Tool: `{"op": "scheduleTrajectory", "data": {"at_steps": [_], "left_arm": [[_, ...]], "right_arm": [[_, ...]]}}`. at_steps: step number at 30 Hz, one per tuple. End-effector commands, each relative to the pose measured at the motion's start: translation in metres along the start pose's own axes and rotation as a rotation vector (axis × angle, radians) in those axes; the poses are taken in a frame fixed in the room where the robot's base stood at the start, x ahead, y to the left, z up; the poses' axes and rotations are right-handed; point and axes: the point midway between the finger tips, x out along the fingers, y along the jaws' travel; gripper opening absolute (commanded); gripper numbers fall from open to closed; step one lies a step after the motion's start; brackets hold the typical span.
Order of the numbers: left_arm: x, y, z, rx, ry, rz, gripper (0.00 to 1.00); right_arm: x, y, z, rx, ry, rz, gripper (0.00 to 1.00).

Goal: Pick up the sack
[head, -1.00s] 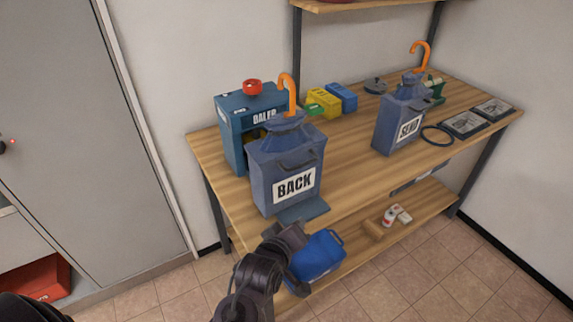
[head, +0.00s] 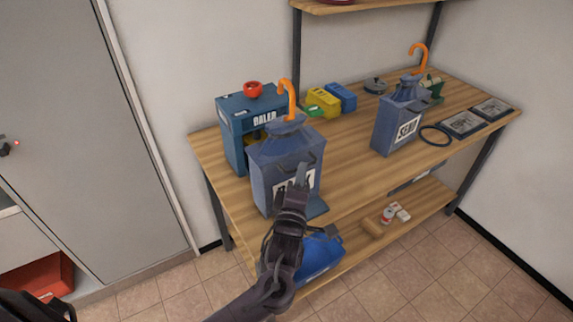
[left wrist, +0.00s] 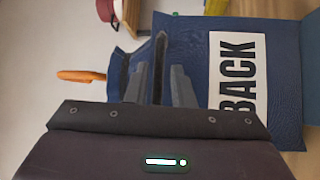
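A blue sack labelled BACK (head: 262,180) stands upright on the wooden table, with an orange hook (head: 287,98) rising from its top. My left gripper (head: 303,172) is in front of it and covers part of the label and front handle. In the left wrist view, the sack (left wrist: 185,45) lies sideways ahead of the fingers. The left gripper (left wrist: 162,80) is open there, with the dark strap handle (left wrist: 160,55) showing between its fingers; contact cannot be told. A second blue sack labelled SEND (head: 389,125) stands farther right. My right gripper is not in view.
The blue baler box (head: 232,125) with a red knob stands behind the BACK sack. Yellow (head: 322,100) and blue (head: 342,95) containers sit farther back. A blue container (head: 318,258) is on the lower shelf. Table space between the sacks is clear.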

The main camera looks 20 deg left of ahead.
Motion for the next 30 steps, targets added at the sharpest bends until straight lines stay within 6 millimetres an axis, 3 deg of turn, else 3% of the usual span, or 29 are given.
{"op": "scheduleTrajectory", "data": {"at_steps": [1, 7, 14, 20, 30], "left_arm": [[0.010, 0.007, -0.002, 0.005, 0.000, 0.002, 0.22], [0.029, 0.003, -0.001, 0.002, -0.001, 0.000, 0.22], [0.030, 0.001, 0.000, 0.001, -0.001, -0.001, 0.22], [0.030, 0.001, 0.000, 0.001, -0.001, -0.002, 0.00], [0.030, 0.001, -0.001, 0.001, -0.001, -0.002, 0.00]], "right_arm": [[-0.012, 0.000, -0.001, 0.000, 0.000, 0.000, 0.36], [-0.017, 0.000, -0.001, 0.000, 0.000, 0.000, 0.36], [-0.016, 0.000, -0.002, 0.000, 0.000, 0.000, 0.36], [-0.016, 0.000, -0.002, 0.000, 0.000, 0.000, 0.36], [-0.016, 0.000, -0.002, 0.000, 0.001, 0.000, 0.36]]}}
